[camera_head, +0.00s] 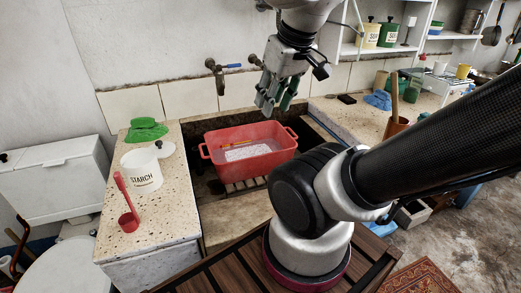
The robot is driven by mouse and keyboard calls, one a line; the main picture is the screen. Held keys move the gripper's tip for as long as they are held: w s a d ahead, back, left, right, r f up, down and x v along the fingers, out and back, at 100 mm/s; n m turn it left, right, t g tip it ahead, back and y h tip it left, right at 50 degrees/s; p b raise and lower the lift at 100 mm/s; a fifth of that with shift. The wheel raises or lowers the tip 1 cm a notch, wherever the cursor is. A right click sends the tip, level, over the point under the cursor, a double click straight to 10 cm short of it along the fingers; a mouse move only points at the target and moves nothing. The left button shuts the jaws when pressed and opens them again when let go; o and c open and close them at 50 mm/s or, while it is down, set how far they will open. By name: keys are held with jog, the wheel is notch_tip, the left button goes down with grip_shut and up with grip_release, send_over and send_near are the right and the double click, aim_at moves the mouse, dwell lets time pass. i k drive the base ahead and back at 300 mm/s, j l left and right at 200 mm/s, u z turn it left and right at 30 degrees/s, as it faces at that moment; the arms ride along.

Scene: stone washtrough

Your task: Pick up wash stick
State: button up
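A wooden stick (394,94) stands upright in a brown pot (397,126) on the right stone counter; it looks like the wash stick, though I cannot be certain. A thin orange-yellow stick-like thing (237,146) lies along the back inside the red tub (222,163). My gripper (276,106) hangs fingers down above the back right of the tub, near the wall. Its fingers look apart, with nothing visible between them. It is well to the left of the brown pot.
The left counter (160,218) holds a white starch tin (143,176), a red ladle-like scoop (125,205) and a green cloth (146,130). Taps (216,70) stick out of the wall behind the tub. A blue cloth (378,99) lies near the pot. Shelves (385,49) hang above right.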

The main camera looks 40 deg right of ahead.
aim_at(394, 76)
jog(key=k+l+z, duration=0.2)
jog(key=l, duration=2.65)
jog(key=k+l+z, duration=0.2)
jog(key=l, duration=2.65)
jog(key=j+u, duration=0.1)
jog(key=u, duration=0.6)
jog(key=j+u, duration=0.2)
jog(key=u, duration=0.25)
jog(key=j+u, duration=0.15)
jog(key=u, duration=0.3)
jog(key=i, duration=0.1)
